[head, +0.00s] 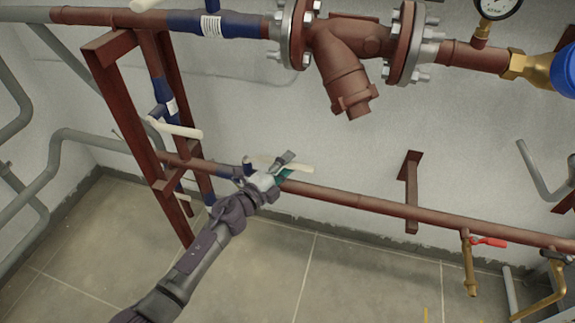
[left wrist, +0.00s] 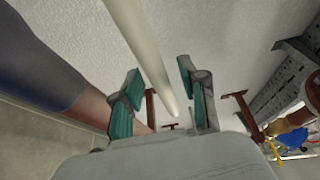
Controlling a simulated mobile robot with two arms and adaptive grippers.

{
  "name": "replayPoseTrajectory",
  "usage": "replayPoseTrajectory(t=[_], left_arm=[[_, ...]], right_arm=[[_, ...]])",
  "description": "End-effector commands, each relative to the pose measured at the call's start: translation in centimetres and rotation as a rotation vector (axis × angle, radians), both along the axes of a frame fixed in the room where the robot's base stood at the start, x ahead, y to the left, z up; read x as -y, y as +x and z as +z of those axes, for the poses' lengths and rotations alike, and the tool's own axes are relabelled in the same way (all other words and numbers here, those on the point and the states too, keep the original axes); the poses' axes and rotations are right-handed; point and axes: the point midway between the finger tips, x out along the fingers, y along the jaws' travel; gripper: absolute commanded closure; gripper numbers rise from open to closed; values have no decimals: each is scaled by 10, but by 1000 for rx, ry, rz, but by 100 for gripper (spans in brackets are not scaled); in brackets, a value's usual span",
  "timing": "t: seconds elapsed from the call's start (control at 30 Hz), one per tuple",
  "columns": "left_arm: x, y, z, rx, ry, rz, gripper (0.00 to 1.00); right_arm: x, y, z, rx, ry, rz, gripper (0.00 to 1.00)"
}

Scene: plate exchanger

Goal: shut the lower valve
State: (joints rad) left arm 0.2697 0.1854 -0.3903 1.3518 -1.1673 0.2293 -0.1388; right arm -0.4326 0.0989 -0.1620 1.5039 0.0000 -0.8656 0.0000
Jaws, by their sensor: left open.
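A long cream valve lever (head: 302,168) lies along the lower horizontal pipe, beside a blue pipe section (head: 228,171). My left gripper (head: 284,167) is at this lever, its arm coming up from the lower left. In the left wrist view the cream lever (left wrist: 138,42) runs between the two teal-padded fingers of my open left gripper (left wrist: 160,85). A gap shows on each side of the lever. The gripper hides part of the lever and the valve body in the head view. My right gripper is not in view.
The lower red-brown pipe (head: 400,209) runs close behind the gripper. Another cream lever (head: 176,130) sits above left, near a red-brown support frame (head: 130,110). A flanged strainer (head: 345,65) hangs above. A red-handled tap (head: 488,241) is at right. The tiled floor in front is clear.

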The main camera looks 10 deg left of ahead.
Motion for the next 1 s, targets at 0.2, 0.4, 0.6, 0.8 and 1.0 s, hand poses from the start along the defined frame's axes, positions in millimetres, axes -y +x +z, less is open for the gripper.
replayPoseTrajectory(t=[0.2,0.4,0.6,0.8,1.0], left_arm=[[3,4,0,-1,-1,-1,57],[3,4,0,-1,-1,0,67],[3,4,0,-1,-1,0,100],[3,4,0,-1,-1,0,100],[2,3,0,-1,1,-3,100]], right_arm=[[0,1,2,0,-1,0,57],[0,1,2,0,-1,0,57],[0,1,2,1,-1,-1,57],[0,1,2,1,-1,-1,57],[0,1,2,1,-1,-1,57]])
